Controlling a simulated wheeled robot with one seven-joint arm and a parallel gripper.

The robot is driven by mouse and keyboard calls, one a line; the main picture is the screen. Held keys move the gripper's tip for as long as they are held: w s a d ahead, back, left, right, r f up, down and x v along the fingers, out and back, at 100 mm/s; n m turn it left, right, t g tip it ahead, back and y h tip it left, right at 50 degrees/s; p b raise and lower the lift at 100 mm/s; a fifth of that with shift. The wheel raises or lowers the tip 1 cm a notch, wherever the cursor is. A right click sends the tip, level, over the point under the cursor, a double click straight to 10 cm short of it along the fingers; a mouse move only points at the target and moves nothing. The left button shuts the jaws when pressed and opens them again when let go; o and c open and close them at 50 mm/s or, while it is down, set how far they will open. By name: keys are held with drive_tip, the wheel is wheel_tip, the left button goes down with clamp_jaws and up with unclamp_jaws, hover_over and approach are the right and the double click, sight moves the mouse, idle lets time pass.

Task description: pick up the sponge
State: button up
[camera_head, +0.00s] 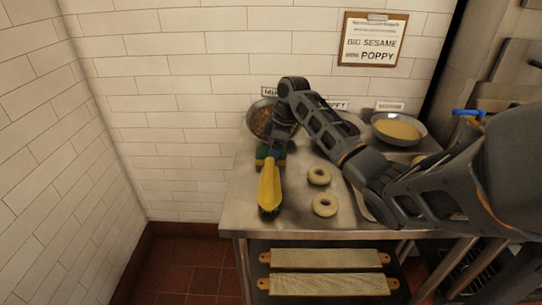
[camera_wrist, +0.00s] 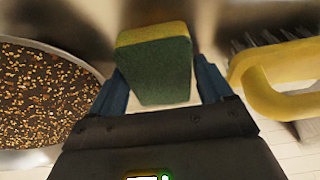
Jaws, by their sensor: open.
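The sponge (camera_wrist: 155,68), with a green face and a yellow edge, is in the upper middle of the wrist view. My gripper (camera_wrist: 160,82) is open, with one blue finger on each side of the sponge. I cannot tell whether either finger touches it. In the head view my gripper (camera_head: 271,153) is low over the left part of the steel table, and the sponge is mostly hidden there.
A yellow-handled brush (camera_head: 269,187) lies close to my gripper, to the right in the wrist view (camera_wrist: 262,92). A bowl of seeds (camera_wrist: 40,95) stands on the other side. Two bagels (camera_head: 325,205) lie on the steel table (camera_head: 245,205). Another bowl (camera_head: 397,129) stands at back right.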

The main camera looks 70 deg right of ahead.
sight(268, 151)
drive_tip(key=c, duration=0.7)
drive_tip(key=shift+r, duration=0.1)
drive_tip(key=shift+c, duration=0.2)
drive_tip(key=shift+r, duration=0.5)
wheel_tip(268, 151, up, 3)
drive_tip(key=shift+f+b, duration=0.1)
drive_tip(key=shift+b, duration=0.35)
drive_tip(key=s+d+r, duration=0.6)
drive_tip(key=s+r, duration=0.1)
drive_tip(key=s, duration=0.3)
